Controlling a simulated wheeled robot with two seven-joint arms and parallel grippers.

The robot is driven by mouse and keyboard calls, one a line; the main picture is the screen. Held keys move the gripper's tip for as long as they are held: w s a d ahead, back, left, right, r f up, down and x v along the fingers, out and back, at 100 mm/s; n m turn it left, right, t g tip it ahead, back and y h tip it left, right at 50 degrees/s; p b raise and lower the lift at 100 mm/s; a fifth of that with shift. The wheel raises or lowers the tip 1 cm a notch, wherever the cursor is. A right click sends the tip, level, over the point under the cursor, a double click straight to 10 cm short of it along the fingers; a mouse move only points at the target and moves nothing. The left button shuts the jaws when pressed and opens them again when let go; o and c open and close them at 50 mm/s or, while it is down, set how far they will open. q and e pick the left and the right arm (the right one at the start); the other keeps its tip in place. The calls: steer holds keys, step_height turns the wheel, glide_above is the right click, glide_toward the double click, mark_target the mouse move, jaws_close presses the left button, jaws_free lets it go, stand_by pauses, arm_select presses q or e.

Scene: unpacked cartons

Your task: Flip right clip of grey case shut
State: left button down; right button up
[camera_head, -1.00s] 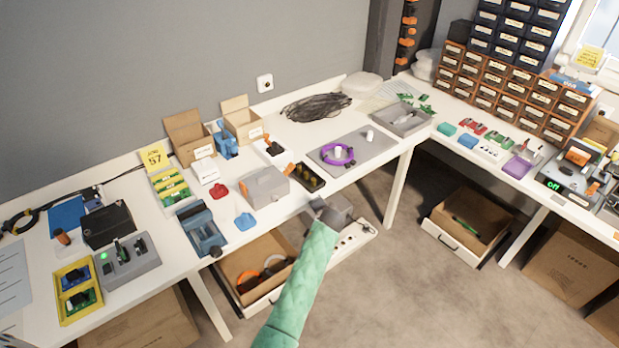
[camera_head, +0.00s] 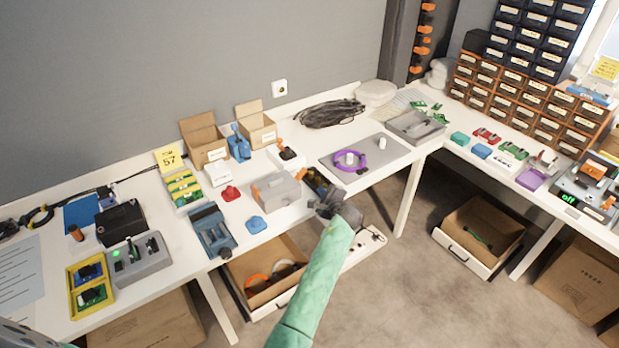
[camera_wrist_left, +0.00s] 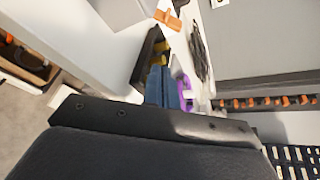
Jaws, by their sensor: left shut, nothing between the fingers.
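The grey case (camera_head: 280,194) sits closed-looking near the front edge of the left table. Its orange right clip (camera_head: 297,174) stands out at the case's right end; it also shows in the left wrist view (camera_wrist_left: 168,19). An orange left clip (camera_head: 255,191) is at the other end. My left gripper (camera_head: 321,207) is shut and empty, right of the case and apart from it, by the table's front edge. Its closed fingers (camera_wrist_left: 166,91) show in the left wrist view. Whether the right clip is fully raised is too small to tell. My right gripper is not in view.
A dark tray with yellow contents (camera_head: 317,182) lies just right of the case, partly hidden by my gripper. A grey mat (camera_head: 386,151) with a purple ring (camera_head: 362,157) lies beyond it. A blue part (camera_head: 256,224) lies in front of the case.

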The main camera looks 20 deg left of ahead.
mark_target(299, 175)
arm_select(q)
steer(key=shift+a+r+m+y, duration=0.2)
steer(key=shift+r+m+y, duration=0.1)
steer(key=shift+r+m, duration=0.15)
steer(key=shift+s+a+r+m, duration=0.1)
steer(key=shift+a+r+m, duration=0.15)
steer(key=shift+m, duration=0.2)
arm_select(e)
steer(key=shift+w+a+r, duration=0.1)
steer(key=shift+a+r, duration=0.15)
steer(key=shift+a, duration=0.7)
